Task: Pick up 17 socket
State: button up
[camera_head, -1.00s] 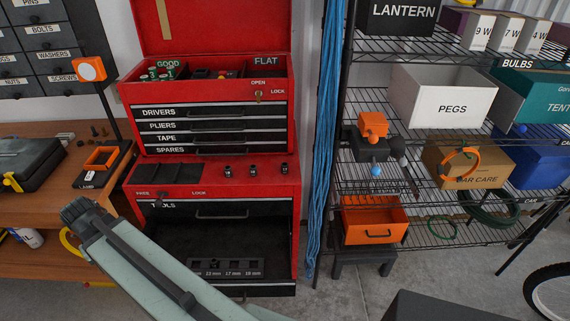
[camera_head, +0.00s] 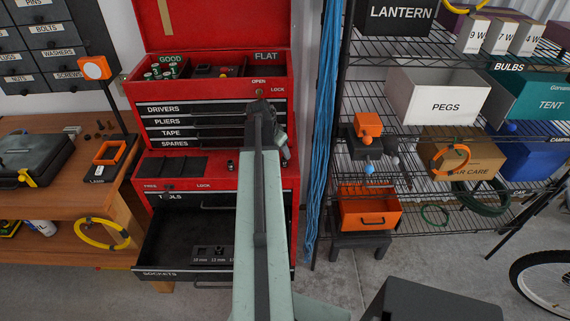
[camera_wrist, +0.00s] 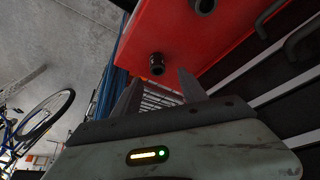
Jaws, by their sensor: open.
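Dark sockets stand on the red ledge of the tool chest. In the wrist view, one socket (camera_wrist: 157,63) is near the ledge's edge, framed between the spread fingertips of my open, empty gripper (camera_wrist: 160,74). I cannot tell whether they reach around it. A second socket (camera_wrist: 204,5) is at the top of that view. No size is readable on any socket. The open sockets drawer (camera_head: 170,245) holds a labelled tray (camera_head: 212,252), partly hidden by my arm.
The red tool chest (camera_head: 165,197) stands between a wooden workbench (camera_head: 50,207) and a wire shelf (camera_head: 395,150). Blue cords (camera_head: 324,130) hang beside the chest.

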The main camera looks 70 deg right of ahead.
aim_at(284, 159)
jog(key=b+x, duration=0.5)
jog(key=x, duration=0.1)
jog(key=shift+s+f, duration=0.15)
jog(key=shift+f, duration=0.1)
jog(key=shift+a+r, duration=0.1)
jog(key=shift+r, duration=0.1)
grip_shut()
